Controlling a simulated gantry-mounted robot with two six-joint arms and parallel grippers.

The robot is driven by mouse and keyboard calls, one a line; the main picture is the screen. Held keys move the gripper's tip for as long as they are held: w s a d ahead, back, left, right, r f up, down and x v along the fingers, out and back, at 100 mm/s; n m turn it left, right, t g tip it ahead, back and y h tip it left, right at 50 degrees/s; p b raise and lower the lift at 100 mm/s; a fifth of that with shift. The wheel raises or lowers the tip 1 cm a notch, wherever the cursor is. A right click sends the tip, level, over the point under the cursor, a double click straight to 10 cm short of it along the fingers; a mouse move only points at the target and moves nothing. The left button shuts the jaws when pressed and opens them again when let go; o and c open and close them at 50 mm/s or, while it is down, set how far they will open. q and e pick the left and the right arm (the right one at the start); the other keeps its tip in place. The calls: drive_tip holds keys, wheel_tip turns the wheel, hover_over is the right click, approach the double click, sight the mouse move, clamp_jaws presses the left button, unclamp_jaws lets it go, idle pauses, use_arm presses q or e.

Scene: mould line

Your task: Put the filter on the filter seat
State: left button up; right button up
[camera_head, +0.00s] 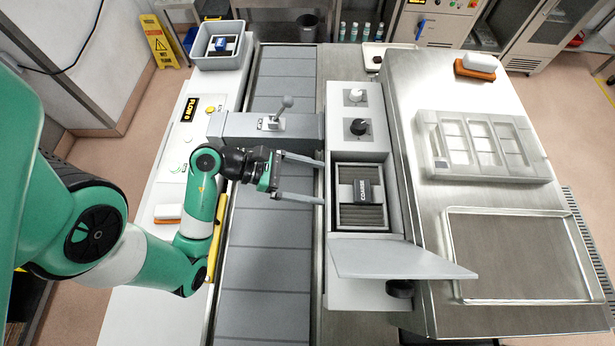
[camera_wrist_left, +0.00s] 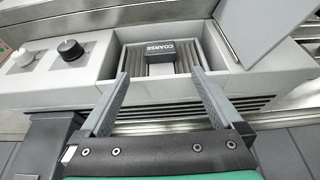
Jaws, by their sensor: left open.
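A filter with dark pleats and a black bar lettered COARSE (camera_head: 361,192) sits in the open recess of a light grey housing (camera_head: 340,105). It shows also in the left wrist view (camera_wrist_left: 160,55). The seat beneath this filter is hidden. A second filter with a dark blue bar (camera_head: 222,43) lies in a grey bin (camera_head: 205,63) at the upper left. My left gripper (camera_head: 323,182) is open and empty at the left side of the recess, its fingers pointing at the coarse filter. In the left wrist view, the fingers frame the filter without closing on it. My right gripper is out of view.
The housing's lid (camera_head: 400,258) stands open in front of the recess. A grey conveyor (camera_head: 270,255) runs under my left arm. A lever block (camera_head: 265,128) spans it. A tray (camera_head: 520,255) and a mould (camera_head: 482,148) lie on the steel table at right.

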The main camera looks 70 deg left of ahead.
use_arm(q)
drive_tip(key=shift+s+a+r, duration=0.15)
drive_tip(key=shift+s+r, duration=0.1)
drive_tip(key=shift+s, duration=0.3)
